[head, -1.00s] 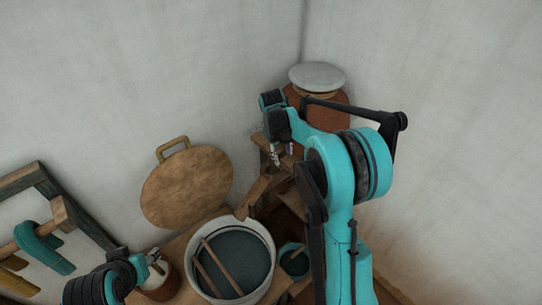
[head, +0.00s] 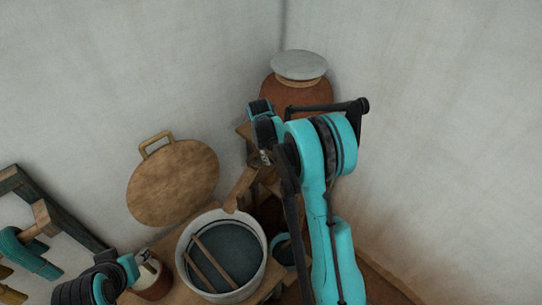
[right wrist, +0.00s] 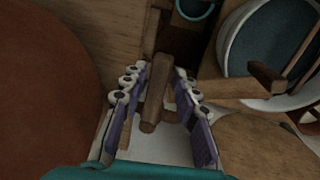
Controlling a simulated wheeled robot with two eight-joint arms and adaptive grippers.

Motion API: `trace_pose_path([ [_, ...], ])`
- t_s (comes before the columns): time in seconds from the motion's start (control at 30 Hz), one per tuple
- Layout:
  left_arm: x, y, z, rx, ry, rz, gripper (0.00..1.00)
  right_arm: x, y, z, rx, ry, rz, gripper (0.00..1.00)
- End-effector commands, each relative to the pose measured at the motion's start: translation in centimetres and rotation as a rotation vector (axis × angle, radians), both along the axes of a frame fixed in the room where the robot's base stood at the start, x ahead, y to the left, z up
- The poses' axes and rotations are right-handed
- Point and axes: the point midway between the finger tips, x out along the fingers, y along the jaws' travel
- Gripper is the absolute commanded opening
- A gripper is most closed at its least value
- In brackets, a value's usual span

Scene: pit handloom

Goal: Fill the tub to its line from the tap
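The tub (head: 184,238) is round and pale-rimmed, with dark teal liquid below its rim and two sticks across it. It also shows in the right wrist view (right wrist: 223,48). I cannot make out its line. A wooden spout (head: 240,188) slopes down toward the tub. A wooden peg, seemingly the tap handle (right wrist: 153,103), stands between the fingers of my right gripper (right wrist: 161,72), which is open with gaps on both sides. In the head view my right gripper (head: 265,157) is small and partly hidden by its arm. My left gripper (head: 143,257) is beside a small pot; its fingers are unclear.
A clay jar (head: 285,97) with a grey lid (head: 299,65) stands in the corner. A small teal bucket (head: 284,253) is right of the tub. A round wooden lid (head: 172,183) leans on the wall. The small pot (head: 154,284) and a wooden frame (head: 60,215) are at left.

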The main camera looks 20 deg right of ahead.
Motion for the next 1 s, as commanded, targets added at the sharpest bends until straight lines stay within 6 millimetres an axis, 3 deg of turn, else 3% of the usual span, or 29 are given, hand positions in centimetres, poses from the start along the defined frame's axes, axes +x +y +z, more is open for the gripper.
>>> trace_pose_path([
  [0.03, 0.0, 0.0, 0.0, 0.000, 0.000, 0.000, 0.42, 0.0, 0.0, 0.0, 0.000, 0.000, 0.000, 0.10],
  [0.1, 0.0, 0.0, 0.0, 0.000, 0.000, 0.000, 0.42, 0.0, 0.0, 0.0, 0.000, 0.000, 0.000, 0.00],
  [0.57, 0.0, 0.0, -0.4, 0.000, 0.000, 0.000, 0.42, -0.2, 0.6, 0.0, 0.000, 0.001, -0.068, 0.00],
  [1.0, 0.0, 0.0, -1.7, 0.000, 0.000, 0.000, 0.42, -0.2, 3.4, -0.1, 0.000, 0.001, -0.416, 0.00],
])
